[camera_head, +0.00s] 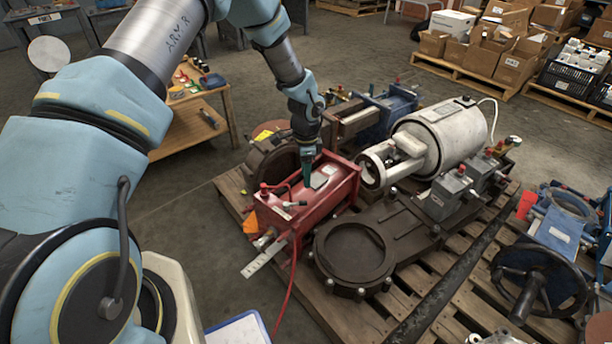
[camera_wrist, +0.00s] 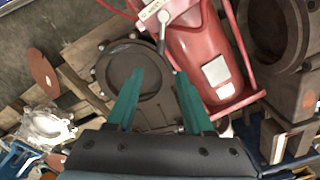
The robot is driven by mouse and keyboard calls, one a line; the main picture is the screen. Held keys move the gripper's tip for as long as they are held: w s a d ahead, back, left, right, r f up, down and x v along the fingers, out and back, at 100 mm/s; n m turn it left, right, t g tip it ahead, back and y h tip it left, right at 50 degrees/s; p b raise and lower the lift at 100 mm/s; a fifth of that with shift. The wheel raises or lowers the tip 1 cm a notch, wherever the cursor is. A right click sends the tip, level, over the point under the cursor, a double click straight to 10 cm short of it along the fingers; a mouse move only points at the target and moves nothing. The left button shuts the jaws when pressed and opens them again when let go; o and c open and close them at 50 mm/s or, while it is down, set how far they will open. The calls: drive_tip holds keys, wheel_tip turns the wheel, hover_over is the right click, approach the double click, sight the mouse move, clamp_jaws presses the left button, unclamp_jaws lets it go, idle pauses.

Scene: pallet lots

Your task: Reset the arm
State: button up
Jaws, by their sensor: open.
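My arm reaches from the left of the head view over a loaded pallet. My gripper (camera_head: 309,182) points down, just above or beside the red machine (camera_head: 325,198); whether it touches cannot be told. In the wrist view my gripper (camera_wrist: 158,85) shows two green fingers spread apart with nothing held between them. Beyond the fingers lie a dark round flange (camera_wrist: 130,72) and the red machine (camera_wrist: 200,50) with a pale label.
The wooden pallet (camera_head: 400,305) also carries a white cylindrical motor (camera_head: 445,135), grey valve boxes (camera_head: 445,195) and a dark flanged casting (camera_head: 355,250). A blue handwheel valve (camera_head: 540,280) stands right. A wooden table (camera_head: 190,130) stands behind left. Floor left of the pallet is clear.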

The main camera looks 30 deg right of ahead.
drive_tip(key=w+a+r+n, duration=0.2)
drive_tip(key=a+r+n, duration=0.3)
drive_tip(key=a+r, duration=0.5)
drive_tip(key=w+a+r+n, duration=0.2)
drive_tip(key=a+r+n, duration=0.45)
drive_tip(key=a, duration=0.65)
drive_tip(key=s+a+r+n+t, duration=0.1)
drive_tip(key=s+a+r+n, duration=0.45)
drive_tip(key=a, duration=0.25)
drive_tip(key=s+a+r+n, duration=0.4)
drive_tip(key=s+a, duration=0.2)
drive_tip(key=a, duration=0.2)
wheel_tip(320, 180, up, 16)
drive_tip(key=w+p, duration=0.1)
drive_tip(key=p, duration=1.5)
drive_tip(key=shift+d+p, duration=0.3)
drive_tip(key=shift+p, duration=0.05)
